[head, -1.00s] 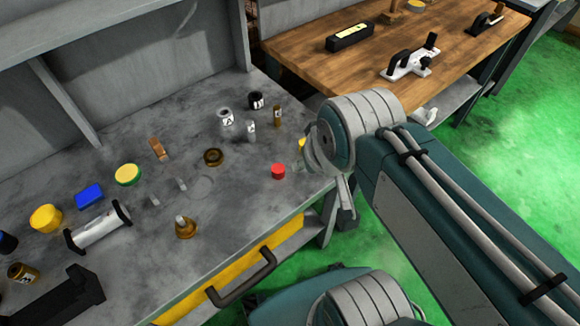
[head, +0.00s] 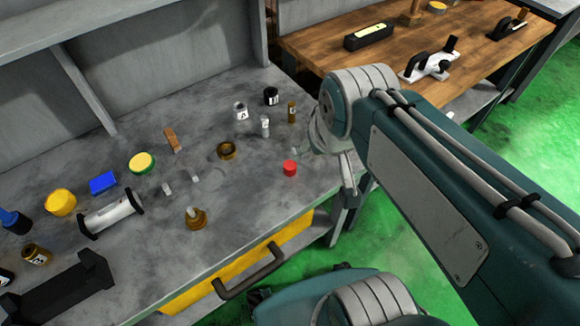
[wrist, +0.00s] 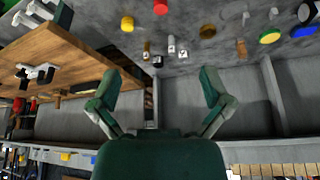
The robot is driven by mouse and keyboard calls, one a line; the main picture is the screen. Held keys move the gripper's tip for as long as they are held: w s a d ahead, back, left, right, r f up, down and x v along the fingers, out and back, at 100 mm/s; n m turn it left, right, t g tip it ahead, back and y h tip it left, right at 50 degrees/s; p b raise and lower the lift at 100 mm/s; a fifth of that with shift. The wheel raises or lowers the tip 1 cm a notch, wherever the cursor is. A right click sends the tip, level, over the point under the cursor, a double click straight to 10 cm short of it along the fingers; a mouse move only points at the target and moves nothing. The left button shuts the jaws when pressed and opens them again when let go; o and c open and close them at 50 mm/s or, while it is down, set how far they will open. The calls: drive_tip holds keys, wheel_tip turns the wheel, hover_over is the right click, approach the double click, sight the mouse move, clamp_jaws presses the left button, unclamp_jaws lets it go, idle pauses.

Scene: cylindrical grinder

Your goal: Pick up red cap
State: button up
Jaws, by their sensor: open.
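The red cap (head: 290,168) stands on the grey bench near its front right edge. It also shows at the top edge of the wrist view (wrist: 160,7), partly cut off, above and beyond my fingers. My gripper (wrist: 158,85) is open in the wrist view, with its two green fingers spread and nothing between them. In the head view the gripper is mostly hidden behind my arm's wrist joint, just right of the red cap and apart from it.
Small labelled bottles (head: 241,112) and a brown ring (head: 227,150) stand behind the cap. A wooden table (head: 400,50) with tools stands at the back right. Bench around the cap is clear.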

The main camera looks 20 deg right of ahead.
drive_tip(key=w+f+g, duration=0.2)
drive_tip(key=w+f, duration=0.4)
drive_tip(key=w, duration=0.3)
drive_tip(key=g, duration=0.3)
approach(290, 164)
wheel_tip(290, 164, down, 11)
drive_tip(key=shift+r, duration=0.2)
drive_tip(key=c, duration=1)
